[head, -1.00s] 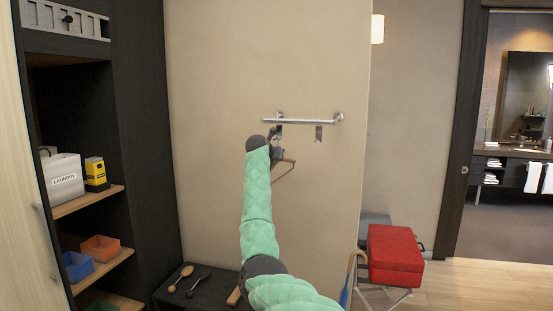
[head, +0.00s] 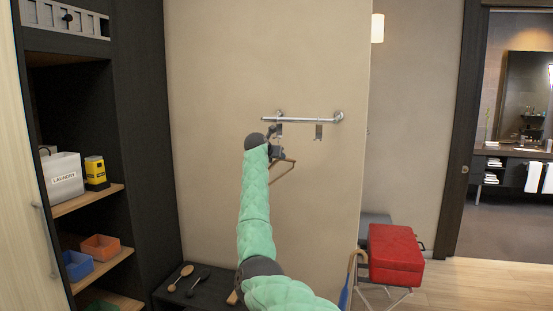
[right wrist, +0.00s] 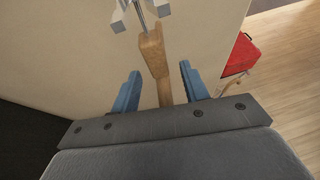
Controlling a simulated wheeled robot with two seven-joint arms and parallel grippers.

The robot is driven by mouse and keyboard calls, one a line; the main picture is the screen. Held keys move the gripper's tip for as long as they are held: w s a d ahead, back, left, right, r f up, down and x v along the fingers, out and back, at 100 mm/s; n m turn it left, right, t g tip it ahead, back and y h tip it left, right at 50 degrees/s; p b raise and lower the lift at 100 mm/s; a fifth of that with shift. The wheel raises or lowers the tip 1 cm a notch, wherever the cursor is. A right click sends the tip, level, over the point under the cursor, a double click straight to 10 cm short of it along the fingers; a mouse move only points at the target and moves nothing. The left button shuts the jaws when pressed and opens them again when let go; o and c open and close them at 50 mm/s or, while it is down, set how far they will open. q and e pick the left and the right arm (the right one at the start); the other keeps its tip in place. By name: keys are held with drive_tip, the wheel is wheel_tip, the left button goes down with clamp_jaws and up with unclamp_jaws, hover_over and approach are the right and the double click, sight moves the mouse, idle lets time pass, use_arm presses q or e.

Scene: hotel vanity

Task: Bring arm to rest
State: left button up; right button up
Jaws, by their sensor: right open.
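My right arm, in a mint green quilted sleeve, reaches up to the wall in the head view. My right gripper (head: 276,152) is just below a chrome rail (head: 305,118) with two hooks. In the right wrist view its blue fingers (right wrist: 159,80) stand apart, one on each side of a brown wooden piece (right wrist: 152,50), with gaps showing. The wooden piece hangs from a grey metal fitting (right wrist: 143,10) at the top. In the head view a thin bent wooden shape like a hanger (head: 284,174) shows beside the gripper. My left gripper is not in view.
A red case (head: 396,256) on a stand and a cane (head: 352,275) are at right. Floor beyond is clear.

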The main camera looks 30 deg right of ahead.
drive_tip(key=b+v, duration=0.2)
drive_tip(key=v, duration=0.4)
drive_tip(key=shift+a+f+b, duration=0.1)
drive_tip(key=shift+b, duration=0.2)
drive_tip(key=shift+s+a+r, duration=0.2)
drive_tip(key=shift+s+r, duration=0.05)
